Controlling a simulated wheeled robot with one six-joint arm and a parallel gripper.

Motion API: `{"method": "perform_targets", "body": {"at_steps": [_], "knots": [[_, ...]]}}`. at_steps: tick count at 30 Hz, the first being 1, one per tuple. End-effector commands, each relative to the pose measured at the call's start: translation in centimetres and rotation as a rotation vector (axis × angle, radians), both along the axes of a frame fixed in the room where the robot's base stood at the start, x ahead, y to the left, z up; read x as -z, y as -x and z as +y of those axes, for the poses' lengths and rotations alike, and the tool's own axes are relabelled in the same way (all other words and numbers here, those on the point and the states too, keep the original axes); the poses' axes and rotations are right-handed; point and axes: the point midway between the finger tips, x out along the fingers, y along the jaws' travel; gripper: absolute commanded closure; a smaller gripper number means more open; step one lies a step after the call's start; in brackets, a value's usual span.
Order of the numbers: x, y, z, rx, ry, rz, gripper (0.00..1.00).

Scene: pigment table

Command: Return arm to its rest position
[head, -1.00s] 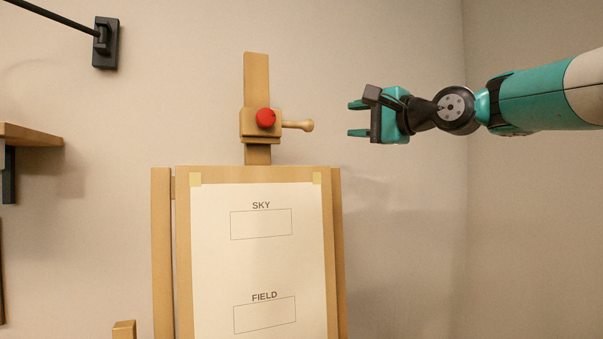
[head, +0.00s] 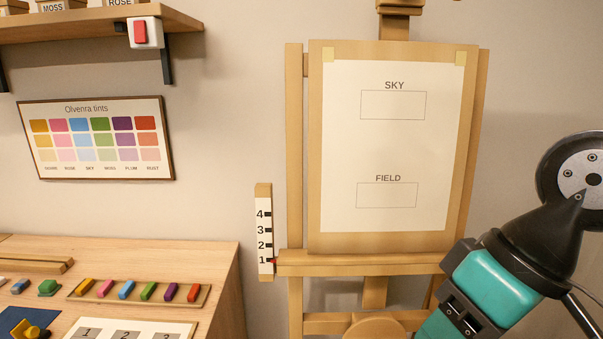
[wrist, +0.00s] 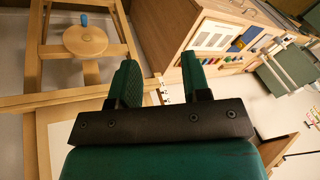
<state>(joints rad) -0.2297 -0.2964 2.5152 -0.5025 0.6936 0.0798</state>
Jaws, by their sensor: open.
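My gripper shows in the wrist view (wrist: 159,72) with its two green fingers spread apart and nothing between them. In the head view, my wrist and the teal gripper body are at the lower right, pointing down and to the left in front of the easel's right side. The fingertips are cut off by the bottom edge there. The easel (head: 294,150) holds a white sheet (head: 392,150) with empty boxes marked SKY and FIELD.
A wooden table (head: 200,262) with several pigment sticks (head: 126,289) stands at the lower left. A numbered scale (head: 265,230) rises by the easel's ledge (head: 350,263). A tint chart (head: 98,138) and a shelf (head: 85,24) are on the wall. A round stool (wrist: 85,40) shows in the wrist view.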

Motion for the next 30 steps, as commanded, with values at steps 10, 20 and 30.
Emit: {"method": "perform_targets", "body": {"at_steps": [10,20,30], "knots": [[1.4,2.3,-0.5,-0.107,0.048,0.028,0.57],[1.4,2.3,-0.4,-0.104,0.046,0.026,0.57],[1.4,2.2,-0.4,-0.103,0.045,0.027,0.57]]}}
